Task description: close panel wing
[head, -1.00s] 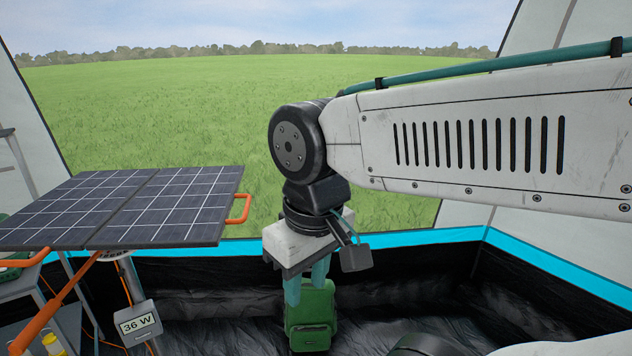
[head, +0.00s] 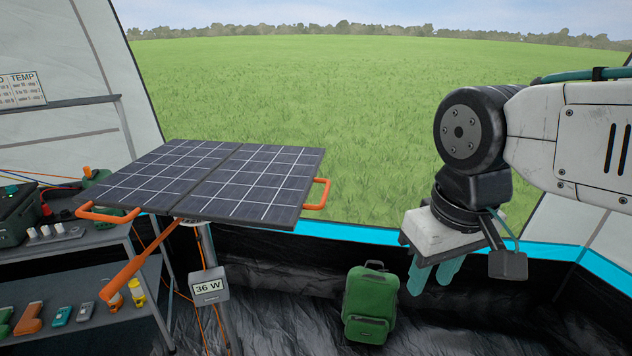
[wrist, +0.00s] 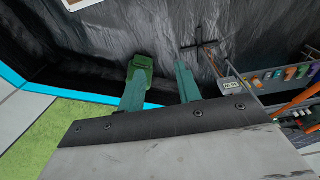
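The solar panel has two dark gridded wings side by side, a left wing (head: 165,178) and a right wing (head: 262,185). Both lie spread out nearly flat on a post, with a seam between them. An orange handle (head: 318,194) sticks out at the right wing's outer edge, and another orange handle (head: 107,214) is at the left wing's front edge. My gripper (head: 432,278) hangs to the right of the panel, clear of it, fingers down. Its teal fingers also show apart and empty in the wrist view (wrist: 160,88), where the panel wings are not clearly visible.
A 36 W display box (head: 209,286) is on the post, and an orange bar (head: 140,265) slopes down from under the panel. A green backpack (head: 370,305) stands on the floor. Shelves (head: 85,276) with small items are at left.

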